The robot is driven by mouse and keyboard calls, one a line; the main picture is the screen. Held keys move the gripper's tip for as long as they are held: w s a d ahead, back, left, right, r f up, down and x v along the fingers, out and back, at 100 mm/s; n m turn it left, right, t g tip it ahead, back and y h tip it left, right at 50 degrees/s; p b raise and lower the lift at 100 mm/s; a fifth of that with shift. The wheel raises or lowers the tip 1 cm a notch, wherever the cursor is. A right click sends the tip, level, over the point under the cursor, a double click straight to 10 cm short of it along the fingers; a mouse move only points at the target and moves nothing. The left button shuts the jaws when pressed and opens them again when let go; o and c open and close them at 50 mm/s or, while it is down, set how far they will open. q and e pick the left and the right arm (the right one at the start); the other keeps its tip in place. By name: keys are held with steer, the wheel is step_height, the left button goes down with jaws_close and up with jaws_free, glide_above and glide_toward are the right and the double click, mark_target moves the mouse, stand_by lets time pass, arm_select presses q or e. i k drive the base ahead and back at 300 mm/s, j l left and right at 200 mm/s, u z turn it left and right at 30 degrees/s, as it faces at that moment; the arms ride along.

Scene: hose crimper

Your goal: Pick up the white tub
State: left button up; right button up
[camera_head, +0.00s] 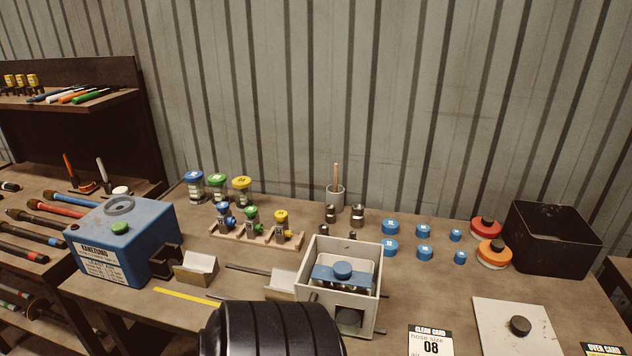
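A small white round thing (121,191), which looks like the white tub, stands on the left bench, partly hidden behind the blue machine (125,245). Only its upper part shows, so I cannot tell its full shape. A black ribbed part of mine (270,330) comes up from the bottom edge, well to the right of the white thing and nearer to me. No gripper fingers show in this view, so neither gripper can be placed relative to it.
A grey square housing (312,285) with a blue knobbed piece stands on the main bench. Behind are a wooden rack (255,240), several blue caps, and a black bin (553,240) at right. Several hoses lie on the left bench. A plate (505,335) lies front right.

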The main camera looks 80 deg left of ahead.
mark_target(354, 275)
steer(key=u, duration=2.2)
